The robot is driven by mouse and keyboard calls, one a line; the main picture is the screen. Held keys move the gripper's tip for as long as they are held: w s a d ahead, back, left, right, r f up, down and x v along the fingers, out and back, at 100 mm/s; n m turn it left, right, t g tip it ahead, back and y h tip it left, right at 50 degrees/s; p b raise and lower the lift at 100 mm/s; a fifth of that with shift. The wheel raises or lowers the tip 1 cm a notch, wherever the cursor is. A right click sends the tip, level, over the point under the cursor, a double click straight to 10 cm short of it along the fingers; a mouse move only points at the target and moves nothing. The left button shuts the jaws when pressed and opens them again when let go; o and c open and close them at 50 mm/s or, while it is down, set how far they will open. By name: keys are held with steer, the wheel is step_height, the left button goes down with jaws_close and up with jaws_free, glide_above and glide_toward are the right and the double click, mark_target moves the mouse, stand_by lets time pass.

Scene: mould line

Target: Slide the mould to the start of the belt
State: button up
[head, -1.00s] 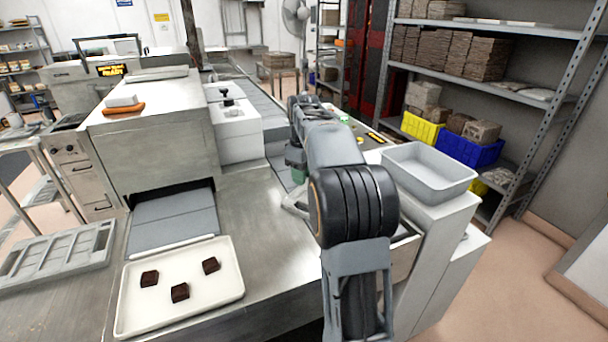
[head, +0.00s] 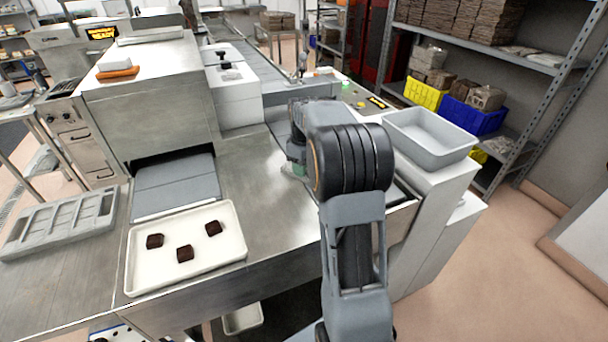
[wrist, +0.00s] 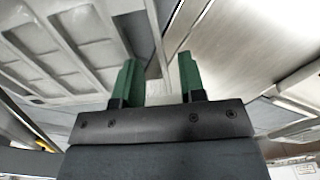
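A grey mould with rectangular compartments (head: 60,222) lies flat on the left end of the steel bench. The grey belt (head: 176,186) comes out of the machine opening to the right of the mould, with a clear gap between them. My gripper (head: 296,168) is low over the bench right of the belt, well apart from that mould; my arm partly hides it. In the wrist view its green fingers (wrist: 158,75) are apart. A grey compartmented tray (wrist: 72,45) fills the upper left there; I cannot tell whether it is the same mould. A pale strip shows between the fingers.
A cream tray (head: 137,283) with three dark chocolate pieces sits in front of the belt. The steel machine (head: 150,105) stands behind it. A grey bin (head: 432,153) is at the right. Bare steel bench (head: 252,172) lies between belt and arm.

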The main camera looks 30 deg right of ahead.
steer(key=shift+f, duration=2)
steer(key=shift+c, duration=0.4)
jaws_close()
